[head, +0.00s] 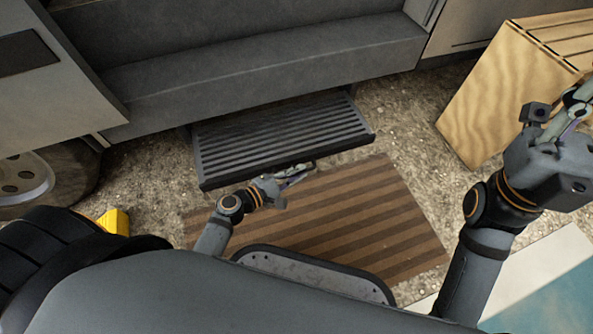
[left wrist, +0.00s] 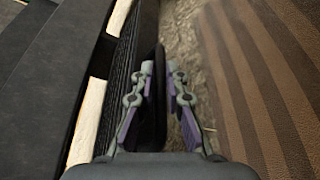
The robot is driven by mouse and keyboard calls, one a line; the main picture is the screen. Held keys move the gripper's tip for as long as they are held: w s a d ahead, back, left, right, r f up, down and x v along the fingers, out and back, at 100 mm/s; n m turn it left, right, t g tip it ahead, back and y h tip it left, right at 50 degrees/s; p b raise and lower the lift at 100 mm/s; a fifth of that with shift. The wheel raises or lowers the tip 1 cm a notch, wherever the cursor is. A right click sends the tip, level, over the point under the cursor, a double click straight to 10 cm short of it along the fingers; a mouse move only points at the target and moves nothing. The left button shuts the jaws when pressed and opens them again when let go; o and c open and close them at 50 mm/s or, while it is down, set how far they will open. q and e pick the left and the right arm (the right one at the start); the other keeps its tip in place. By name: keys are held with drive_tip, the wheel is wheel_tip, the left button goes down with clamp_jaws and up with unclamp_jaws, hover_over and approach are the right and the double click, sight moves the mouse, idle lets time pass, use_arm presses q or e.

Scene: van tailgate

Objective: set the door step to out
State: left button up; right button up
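The door step (head: 285,132) is a dark ribbed tread that sticks out from under the van's grey sill, above the ground. My left gripper (head: 300,172) is at its front edge, near the middle. In the left wrist view, the ribbed step (left wrist: 122,75) lies left of my left gripper (left wrist: 160,72). The two fingers stand apart, one on each side of a dark bar (left wrist: 160,98) along the step's front. A gap shows between the bar and the right finger. My right gripper (head: 578,100) is at the right edge, partly cut off, away from the step.
A brown striped mat (head: 350,225) lies on the gravel below the step. A wooden crate (head: 490,95) stands at the right. A yellow wedge (head: 115,221) sits by the wheel (head: 25,175) at the left. A pale and teal mat (head: 550,290) is at lower right.

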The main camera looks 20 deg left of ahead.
use_arm(q)
drive_tip(key=shift+o, duration=0.5)
drive_tip(key=shift+s, duration=0.1)
drive_tip(key=v, duration=1.2)
drive_tip(key=shift+d+r, duration=0.1)
